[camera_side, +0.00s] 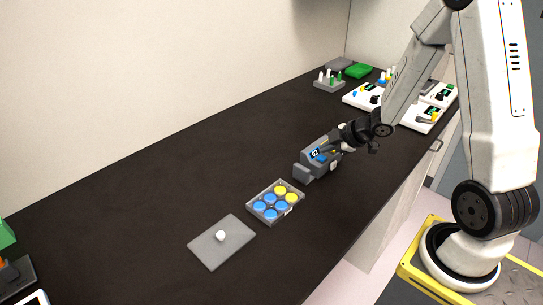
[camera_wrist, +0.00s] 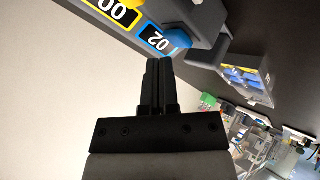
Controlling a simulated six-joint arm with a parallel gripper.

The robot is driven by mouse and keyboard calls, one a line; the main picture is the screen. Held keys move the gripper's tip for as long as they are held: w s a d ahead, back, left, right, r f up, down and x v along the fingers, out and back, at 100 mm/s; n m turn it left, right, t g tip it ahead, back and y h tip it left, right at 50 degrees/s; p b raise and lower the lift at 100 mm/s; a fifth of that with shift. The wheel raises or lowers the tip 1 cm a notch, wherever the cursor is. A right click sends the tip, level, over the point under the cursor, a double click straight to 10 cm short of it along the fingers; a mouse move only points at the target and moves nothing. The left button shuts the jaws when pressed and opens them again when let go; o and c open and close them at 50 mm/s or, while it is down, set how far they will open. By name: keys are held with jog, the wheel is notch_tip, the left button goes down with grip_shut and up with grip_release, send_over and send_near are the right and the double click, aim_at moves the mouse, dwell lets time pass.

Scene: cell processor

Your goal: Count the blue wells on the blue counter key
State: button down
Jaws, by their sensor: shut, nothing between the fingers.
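The grey counter (camera_side: 308,165) stands on the dark bench. In the wrist view its blue-framed display (camera_wrist: 155,40) reads 02 and its yellow-framed display (camera_wrist: 115,9) reads 00. The blue key (camera_wrist: 177,39) is beside the blue display. My gripper (camera_wrist: 158,62) is shut and empty, its tips close to the blue key; I cannot tell whether they touch it. The well plate (camera_side: 291,209) holds several blue wells (camera_side: 270,214) and 2 yellow wells (camera_side: 280,190) in the side view. It also shows at the right in the wrist view (camera_wrist: 262,96).
A grey lid with a white knob (camera_side: 212,252) lies in front of the plate. White devices (camera_side: 360,99), a tube rack (camera_side: 329,86) and a green block (camera_side: 359,71) stand at the far end.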

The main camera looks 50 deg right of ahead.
aim_at(325, 158)
jog(key=shift+f, duration=0.6)
dwell(1.6)
jog(key=shift+r, duration=0.6)
jog(key=shift+f, duration=0.8)
dwell(1.1)
jog(key=shift+r, duration=0.1)
dwell(0.4)
jog(key=shift+r, duration=0.7)
jog(key=shift+r, duration=2.5)
jog(key=shift+a, duration=0.1)
